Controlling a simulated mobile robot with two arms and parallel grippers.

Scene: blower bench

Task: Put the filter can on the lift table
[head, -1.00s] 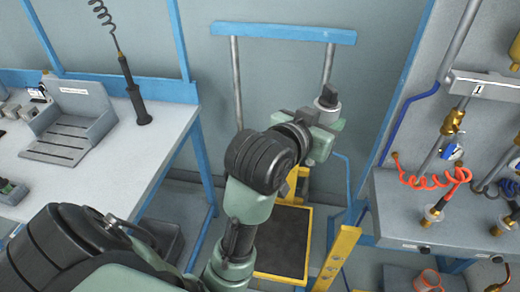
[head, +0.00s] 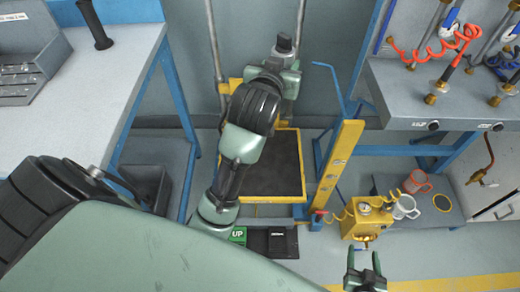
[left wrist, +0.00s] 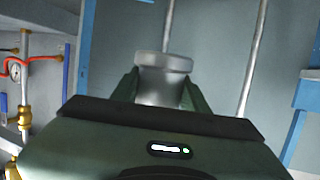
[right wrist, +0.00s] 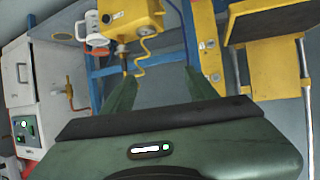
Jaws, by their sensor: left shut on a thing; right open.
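The filter can (head: 284,46), a grey cylinder with a dark top, is upright in my left gripper (head: 281,66). The left wrist view shows the can (left wrist: 163,72) between the two green fingers. The lift table (head: 288,165) has a black top with a yellow rim. In the head view the can appears beyond the top's far edge, apart from it; its height is hard to tell. My left arm covers part of the table's left side. My right gripper (head: 366,268) is open and empty at lower right. The right wrist view also shows the lift table (right wrist: 275,22).
A yellow post (head: 338,165) stands at the table's right. A yellow box with a coiled hose (head: 367,218) and mugs (head: 405,207) are on a low shelf. A grey workbench (head: 95,85) is at left, a fittings bench (head: 400,95) at right.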

